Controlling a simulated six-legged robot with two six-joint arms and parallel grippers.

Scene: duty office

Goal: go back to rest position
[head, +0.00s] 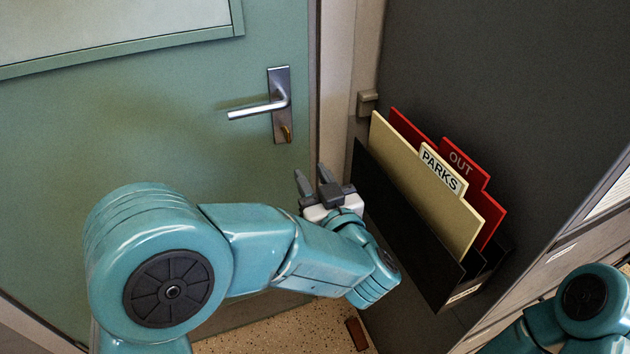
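My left arm comes in from the left, and its gripper (312,178) is in the middle of the head view. Its two dark fingers stand apart with nothing visible between them. It is in front of the door's right edge, just left of a black wall file holder (402,228). I cannot tell whether it touches the holder. Of my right arm, only a teal joint shows at the lower right; its gripper is out of view.
The green door (160,110) with its lever handle (257,108) looks closed. The holder on the dark panel (500,70) contains a cream folder (410,180) labelled PARKS and a red folder (490,205) labelled OUT. Speckled floor (285,325) shows below.

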